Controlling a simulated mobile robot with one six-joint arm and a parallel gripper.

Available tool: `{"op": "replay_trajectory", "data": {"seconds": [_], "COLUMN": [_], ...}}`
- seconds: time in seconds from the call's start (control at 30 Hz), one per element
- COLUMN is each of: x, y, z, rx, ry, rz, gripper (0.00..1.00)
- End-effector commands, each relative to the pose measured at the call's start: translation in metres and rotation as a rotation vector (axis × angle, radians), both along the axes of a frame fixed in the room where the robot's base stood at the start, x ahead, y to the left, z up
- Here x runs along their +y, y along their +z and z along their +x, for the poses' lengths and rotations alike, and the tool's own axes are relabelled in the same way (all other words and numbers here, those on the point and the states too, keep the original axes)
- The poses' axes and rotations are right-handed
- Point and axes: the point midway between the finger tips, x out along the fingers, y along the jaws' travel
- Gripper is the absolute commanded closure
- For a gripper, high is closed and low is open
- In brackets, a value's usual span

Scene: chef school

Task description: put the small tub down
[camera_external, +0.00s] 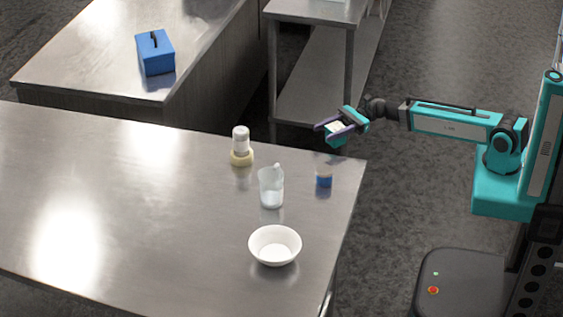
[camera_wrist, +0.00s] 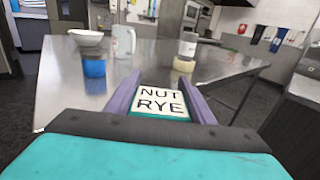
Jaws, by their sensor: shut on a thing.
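My gripper (camera_external: 331,129) is shut on the small tub (camera_external: 337,139), a teal piece with a white top. In the wrist view the tub (camera_wrist: 160,104) sits between the two purple fingers, and its white top reads "NUT RYE".
A blue box (camera_external: 155,52) is on another counter. The table's left part is clear.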

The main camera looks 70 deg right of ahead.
Motion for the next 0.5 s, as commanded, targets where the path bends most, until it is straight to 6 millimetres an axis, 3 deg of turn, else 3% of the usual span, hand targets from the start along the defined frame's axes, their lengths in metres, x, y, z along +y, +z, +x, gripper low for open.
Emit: {"op": "replay_trajectory", "data": {"seconds": [0.43,0.5], "x": [-0.020,-0.022], "y": [-0.009,-0.010], "z": [-0.031,-0.026], "rx": [-0.003,-0.004], "ry": [0.066,0.046], "rz": [0.015,0.015], "gripper": [0.80,0.80]}}
